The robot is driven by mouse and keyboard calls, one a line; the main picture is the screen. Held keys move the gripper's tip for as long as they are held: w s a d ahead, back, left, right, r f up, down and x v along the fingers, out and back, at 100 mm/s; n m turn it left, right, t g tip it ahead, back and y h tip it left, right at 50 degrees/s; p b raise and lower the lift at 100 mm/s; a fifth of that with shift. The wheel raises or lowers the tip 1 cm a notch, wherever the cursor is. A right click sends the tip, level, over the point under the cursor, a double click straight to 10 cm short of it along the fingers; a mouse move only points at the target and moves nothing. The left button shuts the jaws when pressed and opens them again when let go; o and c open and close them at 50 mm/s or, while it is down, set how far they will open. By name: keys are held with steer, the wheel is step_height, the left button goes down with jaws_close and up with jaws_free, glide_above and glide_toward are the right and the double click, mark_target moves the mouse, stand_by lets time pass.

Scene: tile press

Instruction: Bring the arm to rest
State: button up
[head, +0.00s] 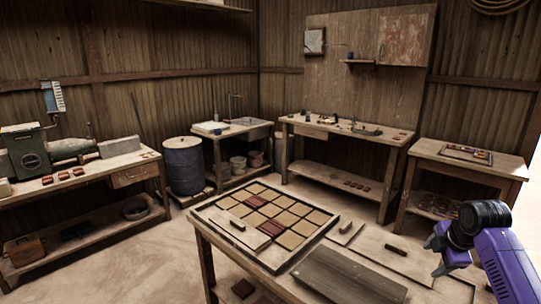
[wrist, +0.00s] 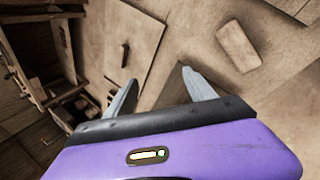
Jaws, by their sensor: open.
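My gripper (head: 438,252) is at the lower right of the head view, at the end of my purple arm. It hangs over or beside the right end of the near table (head: 262,266); the exact height is hard to tell. In the wrist view its two grey fingers (wrist: 160,95) are spread apart, with nothing between them. Below them is a pale board with a small dark handle (wrist: 125,54).
A framed tray (head: 330,234) of tan and dark red tiles lies on the near table, beside a grey board (head: 350,275). A workbench (head: 345,136) and a side table (head: 470,160) stand behind. A blue barrel (head: 184,166) stands left. The floor between is clear.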

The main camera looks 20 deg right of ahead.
steer(key=w+a+r+m+t+h, duration=0.2)
steer(key=w+a+m+t, duration=0.4)
steer(key=w+a, duration=0.35)
steer(key=s+a+m+t+h, duration=0.1)
steer(key=s+a+m+t, duration=0.2)
steer(key=a, duration=0.5)
steer(key=s+a+m+t, duration=0.2)
steer(key=a+m, duration=0.2)
steer(key=a, duration=0.4)
steer(key=s+a+y, duration=0.2)
steer(key=s+a, duration=0.5)
steer(key=s, duration=0.5)
steer(key=s+a+f+y, duration=0.1)
steer(key=s+a+y, duration=0.1)
steer(key=s+a, duration=0.5)
steer(key=s+a+n+y, duration=0.1)
steer(key=s+a, duration=0.7)
steer(key=s, duration=0.8)
steer(key=shift+s+f+g+y, duration=0.15)
steer(key=shift+s+g+y, duration=0.25)
steer(key=shift+y, duration=0.1)
